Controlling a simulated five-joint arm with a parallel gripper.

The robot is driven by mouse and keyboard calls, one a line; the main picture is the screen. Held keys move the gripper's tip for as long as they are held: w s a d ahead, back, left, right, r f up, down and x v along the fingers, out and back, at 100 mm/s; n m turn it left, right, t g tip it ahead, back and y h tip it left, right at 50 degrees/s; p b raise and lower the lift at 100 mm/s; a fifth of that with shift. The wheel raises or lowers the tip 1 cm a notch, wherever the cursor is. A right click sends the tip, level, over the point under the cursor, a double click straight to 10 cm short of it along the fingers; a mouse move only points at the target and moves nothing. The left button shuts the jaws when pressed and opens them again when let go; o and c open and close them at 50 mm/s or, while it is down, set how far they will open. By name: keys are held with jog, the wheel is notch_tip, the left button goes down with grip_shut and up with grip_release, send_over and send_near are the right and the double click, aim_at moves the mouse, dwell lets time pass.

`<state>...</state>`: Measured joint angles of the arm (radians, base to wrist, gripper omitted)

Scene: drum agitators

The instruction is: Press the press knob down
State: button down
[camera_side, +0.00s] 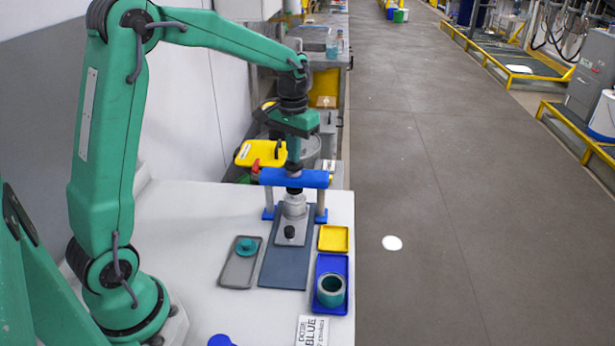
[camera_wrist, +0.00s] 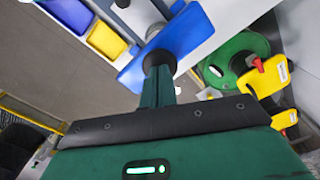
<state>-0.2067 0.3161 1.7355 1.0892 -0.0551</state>
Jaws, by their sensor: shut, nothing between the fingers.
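The press stands on the table, with a blue crossbar (camera_side: 268,177) on two grey posts. The crossbar also shows in the wrist view (camera_wrist: 190,33). A dark round press knob (camera_side: 294,173) sits at the middle of the bar; it shows in the wrist view (camera_wrist: 160,60) too. My green gripper (camera_side: 293,164) points down, shut and empty, its tips right at the knob; they seem to touch it. In the wrist view the fingers (camera_wrist: 157,75) partly hide the knob. Below the bar, a dark plunger stands over a grey cylinder (camera_side: 294,207).
On the table are a dark mat (camera_side: 284,274), a grey tray (camera_side: 232,275) with a teal cap, a yellow tray (camera_side: 333,239) and a blue tray (camera_side: 330,309) with a teal ring. A yellow-lidded container (camera_side: 258,153) stands behind the press.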

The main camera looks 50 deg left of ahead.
dwell(0.4)
jog(key=shift+r, duration=0.65)
dwell(0.4)
jog(key=shift+r, duration=2.85)
jog(key=shift+s+r, duration=0.1)
jog(key=s+d+m+t, duration=0.1)
jog(key=s+d, duration=0.3)
jog(key=s, duration=0.6)
jog(key=s+d+m+t, duration=0.2)
jog(key=s+d+t, duration=0.2)
jog(key=s, duration=0.7)
jog(key=shift+s+d+r+t, duration=0.15)
jog(key=shift+d+r+t, duration=0.15)
jog(key=shift+d, duration=0.3)
